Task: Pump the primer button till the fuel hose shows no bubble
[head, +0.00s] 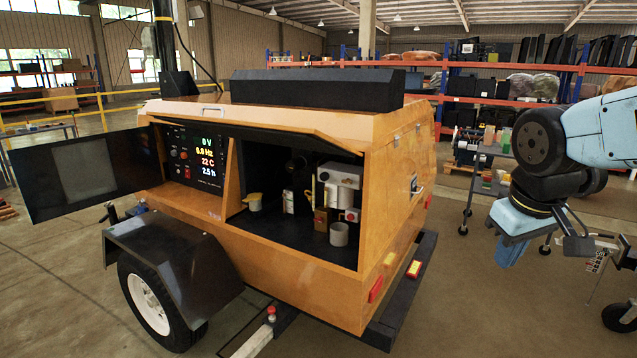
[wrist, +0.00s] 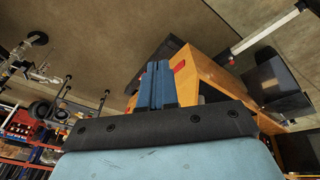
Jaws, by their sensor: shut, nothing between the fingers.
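The orange light tower trailer (head: 290,262) stands in the middle of the head view, with its side compartment (head: 275,228) open. Inside are a silver block (head: 342,178), a grey cup-like cylinder (head: 339,234), a small yellow-topped part (head: 253,199) and a white box (head: 288,201). I cannot tell which part is the primer button. The fuel hose and any bubble are too small to make out. My gripper (head: 507,254) is shut and empty, pointing down, well right of the trailer. Its closed blue fingers also show in the wrist view (wrist: 156,80), with the trailer beyond.
A control panel (head: 194,158) with lit readings and an open dark door (head: 82,172) are at the compartment's left. A black fender (head: 172,262) and a dark rear bumper (head: 405,295) stick out. Shelves (head: 480,103) and a trolley stand behind. The floor between bumper and gripper is clear.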

